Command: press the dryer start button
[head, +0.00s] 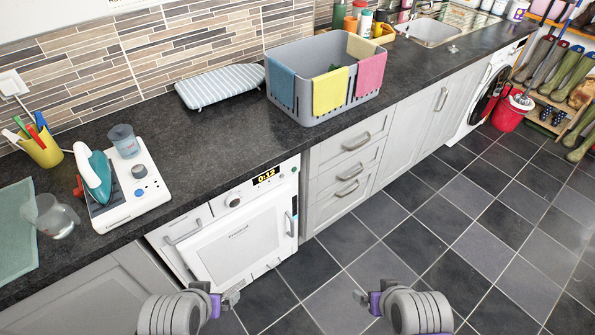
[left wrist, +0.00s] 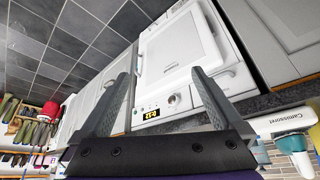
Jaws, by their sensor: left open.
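I cannot clearly pick out the start button. The left wrist view shows the dryer (left wrist: 178,48) upside down, with its knob (left wrist: 173,99) and display (left wrist: 152,114) between my fingers' lines of view. My left gripper (head: 231,296) is open and empty, in front of and below the dryer, apart from it; its fingers (left wrist: 161,75) are spread. My right gripper (head: 362,297) hangs over the floor, right of the dryer.
The worktop (head: 215,130) overhangs the dryer. On it stand an iron (head: 93,175) on a white base, a grey basket (head: 310,112) with cloths, and a small ironing board (head: 220,86). Drawers (head: 345,165) adjoin the dryer. The tiled floor (head: 400,235) is clear.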

